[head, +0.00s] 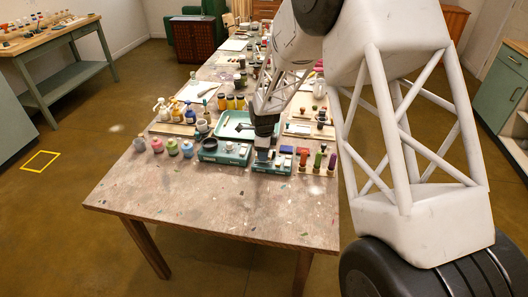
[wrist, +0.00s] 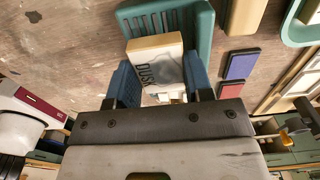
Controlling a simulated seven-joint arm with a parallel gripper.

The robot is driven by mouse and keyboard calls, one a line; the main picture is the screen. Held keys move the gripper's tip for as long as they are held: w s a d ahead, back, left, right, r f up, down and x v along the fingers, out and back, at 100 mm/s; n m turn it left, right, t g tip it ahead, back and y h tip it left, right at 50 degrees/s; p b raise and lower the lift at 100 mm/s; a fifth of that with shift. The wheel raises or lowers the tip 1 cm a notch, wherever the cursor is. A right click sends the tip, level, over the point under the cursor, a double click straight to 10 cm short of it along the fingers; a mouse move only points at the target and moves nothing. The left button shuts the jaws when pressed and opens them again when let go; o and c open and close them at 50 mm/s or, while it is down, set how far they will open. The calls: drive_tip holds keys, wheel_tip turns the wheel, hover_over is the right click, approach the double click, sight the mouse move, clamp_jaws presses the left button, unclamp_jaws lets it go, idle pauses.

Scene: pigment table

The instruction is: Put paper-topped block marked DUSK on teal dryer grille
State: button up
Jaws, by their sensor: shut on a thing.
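The block marked DUSK (wrist: 150,67) has a cream body and a pale top with a grey smear. In the wrist view it sits between the blue fingers of my gripper (wrist: 160,88), which is shut on it. The teal dryer grille (wrist: 205,28) shows its slats just behind the block; the block covers part of it. I cannot tell whether they touch. In the head view my gripper (head: 263,153) is low over the right teal dryer box (head: 285,167), and the block is too small to make out surely.
A blue pad (wrist: 241,64) and a red pad (wrist: 231,90) lie right of the grille. Another teal box (head: 223,156) stands to the left, a teal tray (head: 227,119) behind. Several colored jars (head: 172,147) line the left. The table's front (head: 215,205) is clear.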

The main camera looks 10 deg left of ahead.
drive_tip(key=shift+f, duration=1.1)
idle(1.4)
drive_tip(key=o, duration=1)
drive_tip(key=shift+c, duration=1.3)
drive_tip(key=shift+r, duration=0.1)
drive_tip(key=shift+o, duration=0.2)
drive_tip(key=shift+w+r, duration=0.15)
drive_tip(key=shift+r, duration=0.95)
drive_tip(key=o, duration=0.3)
drive_tip(key=shift+r, duration=2.8)
